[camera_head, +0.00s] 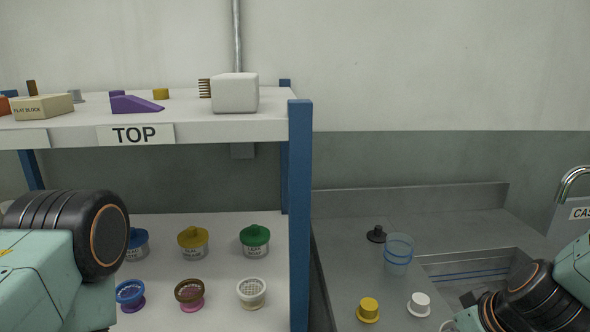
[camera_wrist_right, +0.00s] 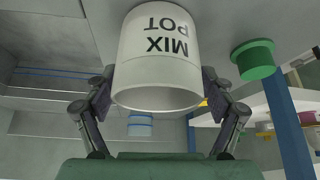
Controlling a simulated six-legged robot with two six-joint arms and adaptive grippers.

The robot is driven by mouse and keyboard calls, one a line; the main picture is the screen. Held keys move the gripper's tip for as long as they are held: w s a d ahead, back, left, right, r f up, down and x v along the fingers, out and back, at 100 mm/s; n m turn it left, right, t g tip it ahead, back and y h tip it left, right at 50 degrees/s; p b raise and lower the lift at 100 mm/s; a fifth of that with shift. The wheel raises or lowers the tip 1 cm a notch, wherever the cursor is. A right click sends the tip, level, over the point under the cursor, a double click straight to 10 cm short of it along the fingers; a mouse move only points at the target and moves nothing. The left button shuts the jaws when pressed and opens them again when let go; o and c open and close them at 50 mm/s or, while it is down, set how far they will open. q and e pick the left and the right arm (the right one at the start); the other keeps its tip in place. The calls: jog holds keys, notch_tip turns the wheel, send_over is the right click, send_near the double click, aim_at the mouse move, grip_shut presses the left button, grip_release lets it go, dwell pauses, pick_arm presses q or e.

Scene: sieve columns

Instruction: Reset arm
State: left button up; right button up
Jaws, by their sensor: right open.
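In the right wrist view my right gripper (camera_wrist_right: 158,88) is open, with one finger at each side of a white pot (camera_wrist_right: 158,60) marked MIX POT. The pot's lettering is upside down in this view, and its open rim faces the camera side. I cannot tell whether the fingers touch it. In the head view my right arm (camera_head: 535,300) comes in at the lower right; its fingers are not visible. My left arm (camera_head: 50,265) is at the lower left, in front of the shelf, and its gripper is out of view.
A shelf (camera_head: 210,129) labelled TOP holds several blocks, with lidded jars (camera_head: 255,240) and sieves (camera_head: 251,292) below. A blue post (camera_head: 299,200) stands at its right. The grey counter (camera_head: 350,265) carries a clear cup (camera_head: 398,252), black (camera_head: 376,235), yellow (camera_head: 368,309) and white (camera_head: 419,304) pieces.

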notch_tip(320, 180, up, 9)
jog(key=p, duration=0.7)
dwell(0.3)
